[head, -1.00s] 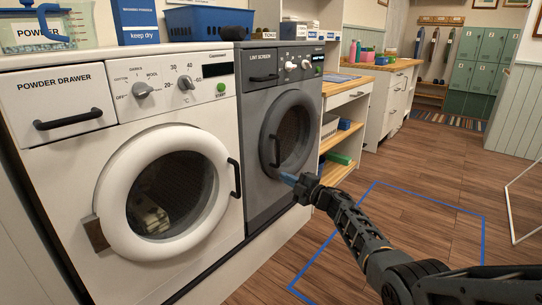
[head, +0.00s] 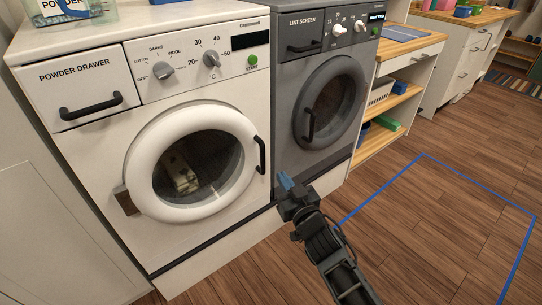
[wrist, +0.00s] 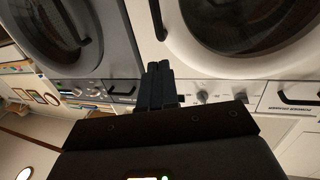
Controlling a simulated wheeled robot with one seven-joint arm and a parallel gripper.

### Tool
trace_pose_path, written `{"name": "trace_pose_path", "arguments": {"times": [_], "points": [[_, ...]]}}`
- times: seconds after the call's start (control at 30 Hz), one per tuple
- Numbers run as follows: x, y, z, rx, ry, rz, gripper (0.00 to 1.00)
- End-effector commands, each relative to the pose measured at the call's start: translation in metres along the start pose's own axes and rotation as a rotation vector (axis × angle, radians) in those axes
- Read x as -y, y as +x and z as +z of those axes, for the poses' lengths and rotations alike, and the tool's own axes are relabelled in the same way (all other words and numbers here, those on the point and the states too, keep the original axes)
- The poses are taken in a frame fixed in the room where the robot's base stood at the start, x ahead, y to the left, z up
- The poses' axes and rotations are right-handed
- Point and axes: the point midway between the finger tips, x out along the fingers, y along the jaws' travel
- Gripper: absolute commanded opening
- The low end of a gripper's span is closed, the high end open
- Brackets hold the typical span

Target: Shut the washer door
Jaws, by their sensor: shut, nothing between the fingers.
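The white washer (head: 90,170) stands at left in the head view, with its round white-rimmed door (head: 150,165) on the front. The door's hinge block is at the left and its black handle (head: 261,154) at the right. The door lies against or very near the front; I cannot tell whether it is latched. Pale laundry (head: 180,172) shows through the glass. My gripper (head: 286,182) is shut and empty, in front of the machines, right of and below the handle in the picture. In the wrist view the shut fingers (wrist: 158,75) appear below the handle (wrist: 157,20), apart from it.
A grey dryer (head: 290,160) with its own round door (head: 330,100) stands close at the washer's right. Beyond it is an open shelf unit (head: 395,95) with a basket and boxes. Blue tape (head: 470,180) outlines a patch of clear wooden floor.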

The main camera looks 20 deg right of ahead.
Motion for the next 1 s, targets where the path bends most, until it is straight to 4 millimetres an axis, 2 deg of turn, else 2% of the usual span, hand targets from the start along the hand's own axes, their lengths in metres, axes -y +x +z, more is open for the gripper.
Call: {"name": "trace_pose_path", "arguments": {"times": [0.1,0.27,0.7,1.0], "points": [[0.001,0.015,0.006,-0.003,-0.005,-0.004,0.00],[0.001,0.036,0.005,-0.004,-0.005,-0.003,0.00],[0.000,0.106,0.002,-0.002,-0.005,-0.002,0.00],[-0.001,0.121,0.000,0.000,-0.004,0.000,0.00]]}}
